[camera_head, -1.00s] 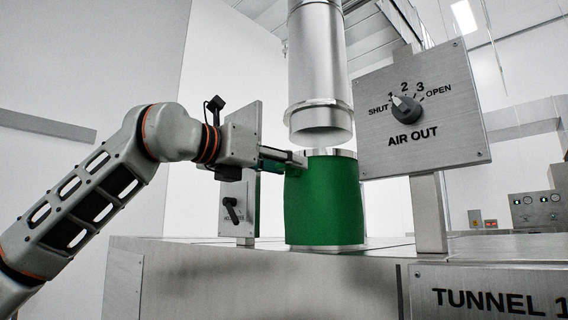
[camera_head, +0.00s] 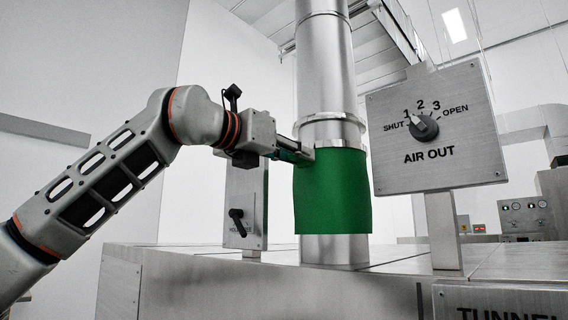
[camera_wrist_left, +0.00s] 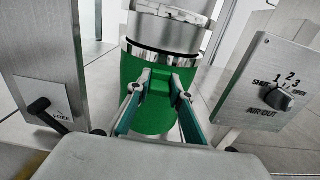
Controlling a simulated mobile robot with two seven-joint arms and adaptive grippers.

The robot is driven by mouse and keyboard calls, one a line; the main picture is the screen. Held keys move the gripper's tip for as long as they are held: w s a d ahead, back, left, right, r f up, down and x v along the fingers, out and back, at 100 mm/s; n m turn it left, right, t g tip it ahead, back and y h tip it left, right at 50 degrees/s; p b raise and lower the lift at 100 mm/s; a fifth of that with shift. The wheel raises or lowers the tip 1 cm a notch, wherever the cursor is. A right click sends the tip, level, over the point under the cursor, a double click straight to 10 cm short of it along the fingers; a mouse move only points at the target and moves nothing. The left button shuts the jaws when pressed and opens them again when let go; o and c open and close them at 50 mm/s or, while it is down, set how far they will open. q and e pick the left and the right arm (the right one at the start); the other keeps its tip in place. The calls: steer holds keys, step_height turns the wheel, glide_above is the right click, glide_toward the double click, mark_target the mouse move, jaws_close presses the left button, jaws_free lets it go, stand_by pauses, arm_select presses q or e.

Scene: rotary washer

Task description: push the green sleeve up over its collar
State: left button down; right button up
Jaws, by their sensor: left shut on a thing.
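The green sleeve (camera_head: 332,195) hangs around the vertical metal pipe, raised clear of the deck, with bare lower pipe (camera_head: 335,250) below it. Its top edge is just under the flared metal collar (camera_head: 333,128) of the upper duct. My left gripper (camera_head: 306,156) is at the sleeve's upper left edge. In the left wrist view, the gripper (camera_wrist_left: 160,88) is shut on a green part at the front of the sleeve (camera_wrist_left: 150,112). A shiny band and a dark strip show above the green there. My right gripper is not in view.
A smaller panel with a black handle (camera_head: 238,220) stands to the left behind my arm. The steel deck (camera_head: 400,262) lies below the sleeve.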

arm_select(q)
step_height(320, 180, up, 4)
steer(key=shift+a+r, duration=0.2)
steer(key=shift+r, duration=0.2)
steer(key=c, duration=1.8)
jaws_free()
steer(key=shift+d, duration=0.1)
steer(key=shift+f, duration=0.1)
steer(key=shift+f, duration=0.1)
steer(key=v, duration=1.2)
